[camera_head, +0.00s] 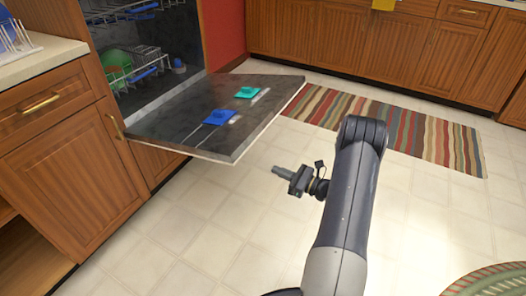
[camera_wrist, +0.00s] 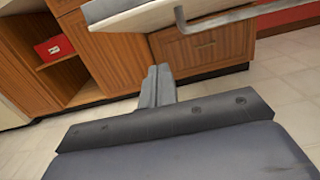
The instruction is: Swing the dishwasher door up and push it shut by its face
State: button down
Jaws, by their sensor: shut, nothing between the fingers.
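The dishwasher door (camera_head: 185,115) is lowered, sticking out roughly flat from the dishwasher opening (camera_head: 155,60). Its dark inner side faces up, with a blue piece (camera_head: 219,117) and a teal piece (camera_head: 248,92) on it. My gripper (camera_head: 276,170) is shut and empty, over the floor to the right of the door's near corner and apart from it in the picture. In the wrist view my closed fingers (camera_wrist: 157,74) point toward the cabinets. The door's pale edge (camera_wrist: 150,17) and a grey bar handle (camera_wrist: 225,17) cross the top there. Most of the door's outer face is hidden.
Racks with a green bowl (camera_head: 117,62) are inside the dishwasher. A wooden cabinet (camera_head: 60,155) under a counter stands to its left. A red box (camera_wrist: 54,47) sits on an open shelf. A striped rug (camera_head: 410,130) lies behind my arm. Tiled floor around my gripper is clear.

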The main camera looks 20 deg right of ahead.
jog(key=w+a+r+b, duration=0.3)
jog(key=w+a, duration=0.3)
jog(key=w, duration=0.2)
jog(key=shift+w+a+r, duration=0.15)
jog(key=shift+a+r, duration=0.2)
jog(key=shift+r, duration=0.35)
jog(key=shift+r, duration=0.1)
